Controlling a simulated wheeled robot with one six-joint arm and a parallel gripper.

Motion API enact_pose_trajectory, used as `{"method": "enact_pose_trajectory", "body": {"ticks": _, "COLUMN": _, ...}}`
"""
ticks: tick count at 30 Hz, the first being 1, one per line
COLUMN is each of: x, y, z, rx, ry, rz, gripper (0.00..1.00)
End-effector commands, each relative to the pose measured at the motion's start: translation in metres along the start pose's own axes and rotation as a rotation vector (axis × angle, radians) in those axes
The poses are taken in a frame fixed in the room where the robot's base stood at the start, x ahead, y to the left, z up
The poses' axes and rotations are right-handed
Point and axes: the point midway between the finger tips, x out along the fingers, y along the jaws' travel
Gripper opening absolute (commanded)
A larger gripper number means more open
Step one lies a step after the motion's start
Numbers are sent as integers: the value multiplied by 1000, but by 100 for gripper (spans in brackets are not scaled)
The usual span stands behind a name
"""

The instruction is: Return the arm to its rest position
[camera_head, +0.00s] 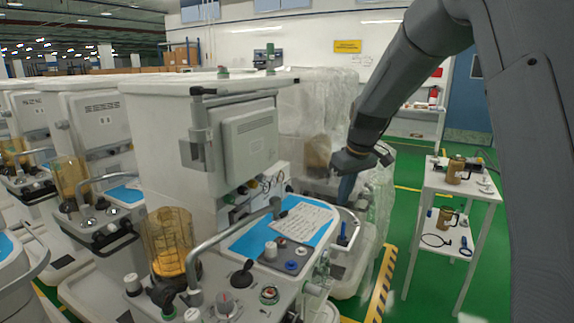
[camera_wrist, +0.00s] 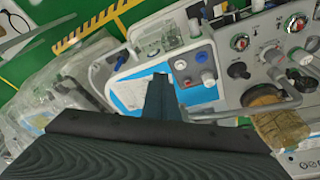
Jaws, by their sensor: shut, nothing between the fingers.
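My arm reaches in from the upper right of the head view. My gripper (camera_head: 346,188) hangs beside the front cart, above the right end of its work surface. Its fingers are together and hold nothing. In the wrist view my gripper (camera_wrist: 160,82) shows as a dark narrow shape over the blue mat and white paper sheet. The front anaesthesia cart (camera_head: 160,130) stands at the centre of the head view. Its blue mat (camera_head: 245,240) bears a printed sheet (camera_head: 300,222).
An amber canister (camera_head: 168,240), a curved grey rail and several knobs stand up from the cart. Plastic-wrapped equipment (camera_head: 310,100) is behind my gripper. A white side table (camera_head: 460,185) with brown jugs stands at right. Green floor (camera_head: 405,230) lies between cart and table.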

Motion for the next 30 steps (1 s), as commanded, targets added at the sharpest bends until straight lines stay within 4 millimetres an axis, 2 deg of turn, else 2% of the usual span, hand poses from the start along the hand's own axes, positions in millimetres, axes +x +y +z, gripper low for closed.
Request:
{"method": "enact_pose_trajectory", "body": {"ticks": 1, "x": 2, "y": -10, "z": 28, "rx": 45, "ry": -19, "rz": 6, "gripper": 0}}
{"method": "enact_pose_trajectory", "body": {"ticks": 9, "x": 15, "y": -66, "z": 178, "rx": 302, "ry": -102, "rz": 51, "gripper": 0}}
{"method": "enact_pose_trajectory", "body": {"ticks": 12, "x": 19, "y": -87, "z": 229, "rx": 380, "ry": -125, "rz": 65, "gripper": 0}}
{"method": "enact_pose_trajectory", "body": {"ticks": 15, "x": 21, "y": -104, "z": 267, "rx": 437, "ry": -140, "rz": 76, "gripper": 0}}
{"method": "enact_pose_trajectory", "body": {"ticks": 18, "x": 23, "y": -114, "z": 291, "rx": 474, "ry": -149, "rz": 82, "gripper": 0}}
{"method": "enact_pose_trajectory", "body": {"ticks": 21, "x": 24, "y": -119, "z": 302, "rx": 489, "ry": -153, "rz": 85, "gripper": 0}}
{"method": "enact_pose_trajectory", "body": {"ticks": 30, "x": 24, "y": -120, "z": 304, "rx": 492, "ry": -155, "rz": 85, "gripper": 0}}
